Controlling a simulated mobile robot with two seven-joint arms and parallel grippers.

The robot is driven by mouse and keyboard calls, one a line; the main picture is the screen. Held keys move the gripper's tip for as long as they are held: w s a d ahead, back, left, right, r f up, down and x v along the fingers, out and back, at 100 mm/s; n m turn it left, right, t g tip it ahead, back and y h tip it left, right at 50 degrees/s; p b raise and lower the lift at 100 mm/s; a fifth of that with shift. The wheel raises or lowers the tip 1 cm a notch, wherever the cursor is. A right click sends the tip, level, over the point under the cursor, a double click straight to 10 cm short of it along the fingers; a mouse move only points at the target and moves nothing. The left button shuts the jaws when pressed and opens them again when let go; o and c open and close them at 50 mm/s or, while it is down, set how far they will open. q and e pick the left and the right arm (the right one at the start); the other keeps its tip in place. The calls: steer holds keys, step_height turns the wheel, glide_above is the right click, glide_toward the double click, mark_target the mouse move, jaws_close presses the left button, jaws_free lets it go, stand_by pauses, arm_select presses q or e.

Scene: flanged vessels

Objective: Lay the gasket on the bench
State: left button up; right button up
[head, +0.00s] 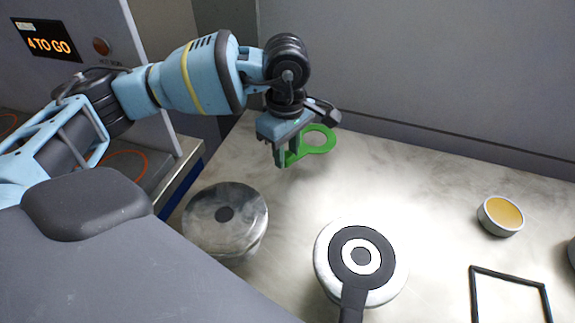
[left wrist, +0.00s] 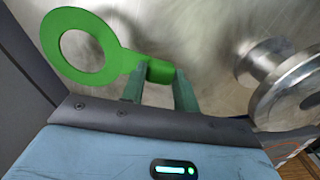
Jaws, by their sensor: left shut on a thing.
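My left gripper (head: 288,158) is shut on the tab of a green ring-shaped gasket (head: 320,150). The gasket's ring sticks out to the right of the fingers in the head view, over the back part of the bench (head: 420,180). In the left wrist view the green gasket (left wrist: 115,67) reaches up and left from the fingers (left wrist: 158,78), with a shadow on the bench behind it. It looks held above the bench; the exact gap cannot be told. My right gripper is not in view.
A metal flanged vessel (head: 200,210) stands left of centre. A second vessel (head: 400,275) bears a dark ring with a tab (head: 350,303). A round tin with an amber top (head: 502,214) and a black square frame (head: 508,274) are at right. The bench between is clear.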

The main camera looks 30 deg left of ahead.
mark_target(287, 178)
arm_select(q)
steer(key=shift+f, duration=2.5)
steer(key=shift+f, duration=0.1)
steer(key=o, duration=1)
step_height(287, 178, up, 12)
steer(key=shift+r, duration=0.15)
